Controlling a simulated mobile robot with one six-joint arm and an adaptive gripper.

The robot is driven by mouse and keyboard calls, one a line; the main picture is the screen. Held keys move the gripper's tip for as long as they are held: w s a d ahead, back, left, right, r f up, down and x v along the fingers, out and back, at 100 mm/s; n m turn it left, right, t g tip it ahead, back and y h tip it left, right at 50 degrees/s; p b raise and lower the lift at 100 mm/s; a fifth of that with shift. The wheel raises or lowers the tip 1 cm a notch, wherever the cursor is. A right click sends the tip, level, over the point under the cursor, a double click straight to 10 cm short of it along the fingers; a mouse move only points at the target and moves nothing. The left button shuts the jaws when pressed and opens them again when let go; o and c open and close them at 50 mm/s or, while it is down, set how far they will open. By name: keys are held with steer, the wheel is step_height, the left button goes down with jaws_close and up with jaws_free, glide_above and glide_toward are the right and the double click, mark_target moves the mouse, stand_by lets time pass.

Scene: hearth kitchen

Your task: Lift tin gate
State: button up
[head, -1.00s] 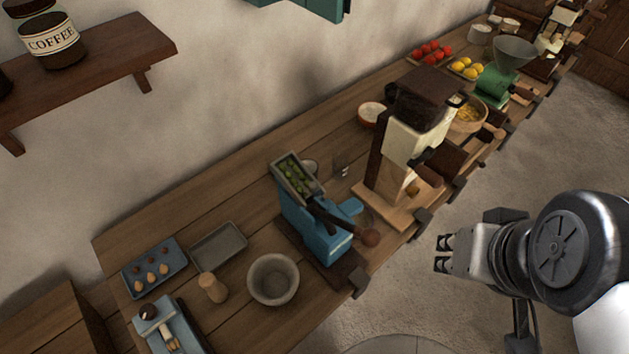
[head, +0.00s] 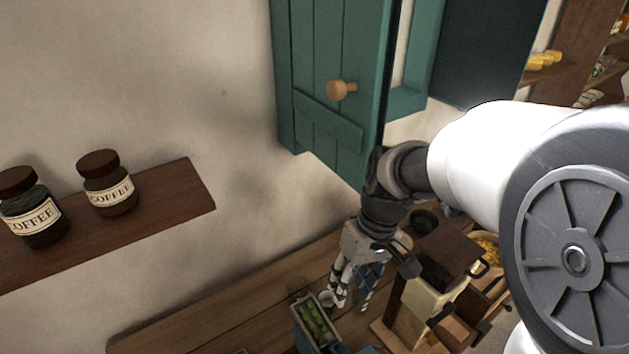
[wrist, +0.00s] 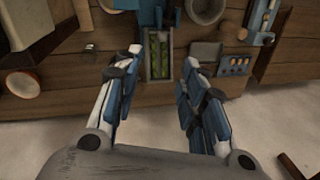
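I cannot make out a part that is clearly the tin gate. A narrow grey metal trough (head: 316,326) holding green pieces shows at the bottom edge of the head view; it also shows in the wrist view (wrist: 147,68). It sits on a blue device (wrist: 152,14), most of which is cut off in the head view. My gripper (head: 348,303) points down over the counter, beside the trough in the head view. In the wrist view my gripper (wrist: 162,62) has its fingers spread, with the trough showing in the gap between them. Nothing is held.
A teal cabinet (head: 335,60) with a wooden knob hangs above and behind my gripper. A cream and brown device (head: 432,290) stands right of it on the counter (head: 215,315). A shelf (head: 180,195) with coffee jars is at left. The wrist view shows a tray (wrist: 234,66).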

steer(key=b, duration=0.4)
glide_toward(330, 334)
steer(key=f, duration=0.3)
steer(key=a+f, duration=0.1)
steer(key=f, duration=0.5)
steer(key=shift+s+a+f, duration=0.1)
steer(key=shift+s+a, duration=0.15)
steer(key=shift+s, duration=0.1)
steer(key=shift+p, duration=0.3)
steer(key=shift+c, duration=0.5)
jaws_close()
